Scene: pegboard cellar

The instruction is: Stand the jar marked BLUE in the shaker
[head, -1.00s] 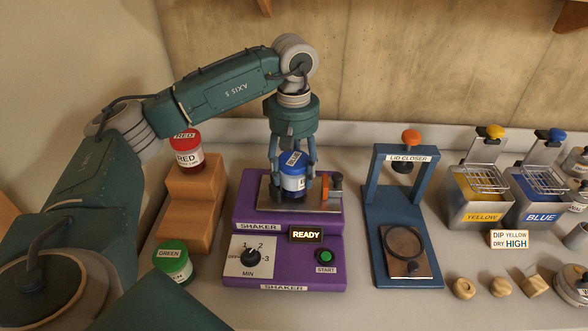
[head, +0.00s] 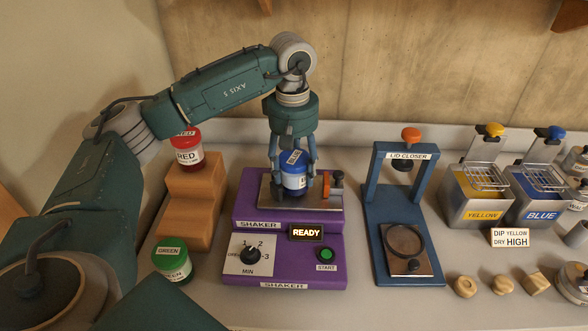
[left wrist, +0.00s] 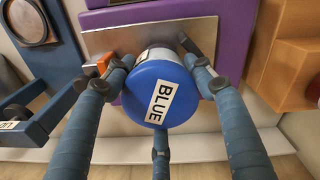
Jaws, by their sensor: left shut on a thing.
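The jar marked BLUE (head: 294,177) has a blue lid and a white body. It is upright at the metal plate (head: 333,201) on top of the purple shaker (head: 300,262). My left gripper (head: 293,172) points down with its fingers shut around the jar. In the left wrist view the blue lid (left wrist: 160,92) shows between the fingers (left wrist: 160,95). The jar's base is partly hidden, so I cannot tell whether it touches the plate. An orange clamp piece (head: 326,186) stands just right of the jar. The shaker's display reads READY. My right gripper is not in view.
A wooden stepped stand (head: 192,205) left of the shaker holds the red jar (head: 187,152); the green jar (head: 172,263) is in front of it. The blue lid closer (head: 378,200) stands to the right. Yellow (head: 478,200) and blue (head: 537,200) dip tanks are farther right.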

